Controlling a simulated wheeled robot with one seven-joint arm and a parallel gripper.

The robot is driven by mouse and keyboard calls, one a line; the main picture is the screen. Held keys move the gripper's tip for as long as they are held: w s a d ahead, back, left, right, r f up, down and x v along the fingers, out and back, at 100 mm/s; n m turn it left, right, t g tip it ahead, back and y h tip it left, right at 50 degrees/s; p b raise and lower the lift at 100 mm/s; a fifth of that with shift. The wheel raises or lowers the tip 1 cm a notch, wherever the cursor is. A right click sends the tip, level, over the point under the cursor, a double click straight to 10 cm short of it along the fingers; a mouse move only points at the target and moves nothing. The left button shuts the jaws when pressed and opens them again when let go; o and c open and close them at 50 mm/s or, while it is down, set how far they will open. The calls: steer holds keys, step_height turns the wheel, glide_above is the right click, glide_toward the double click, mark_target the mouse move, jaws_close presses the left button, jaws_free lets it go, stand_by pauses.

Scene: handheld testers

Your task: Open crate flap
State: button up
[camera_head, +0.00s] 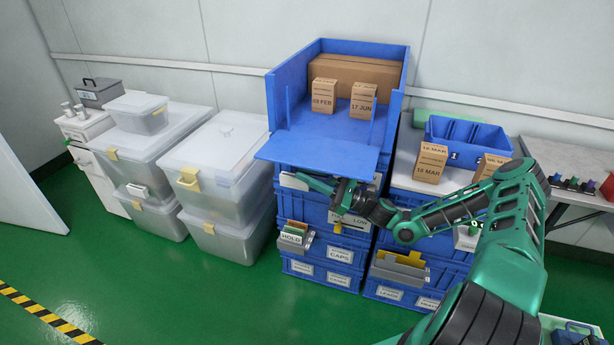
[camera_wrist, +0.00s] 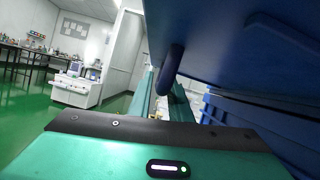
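The top blue crate (camera_head: 286,92) has its front flap (camera_head: 318,152) folded down, sticking out roughly level toward the front. Two labelled boxes (camera_head: 323,96) (camera_head: 361,102) and a larger brown carton (camera_head: 355,72) sit inside the crate. My gripper (camera_head: 312,182) is just below the flap, partly hidden by it. In the wrist view, the flap's dark blue underside (camera_wrist: 235,40) is overhead, and a rounded blue handle (camera_wrist: 170,68) hangs down near the fingertips. The green fingers (camera_wrist: 160,95) look parted. I cannot tell whether they touch the handle.
More blue crates (camera_head: 325,272) are stacked below, with a HOLD bin (camera_head: 294,240) jutting out. Clear lidded bins (camera_head: 225,185) stand left. A blue divided tray (camera_head: 466,140) and dated boxes (camera_head: 430,163) are right. The green floor (camera_head: 180,300) in front left is free.

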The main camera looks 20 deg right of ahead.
jaws_close()
steer(key=shift+s+a+r, duration=0.1)
steer(key=shift+s+r, duration=0.05)
steer(key=shift+r, duration=1.3)
steer(key=shift+o, duration=2.2)
jaws_free()
steer(key=v, duration=1)
steer(key=shift+s+d+f, duration=0.15)
steer(key=shift+d+f, duration=0.15)
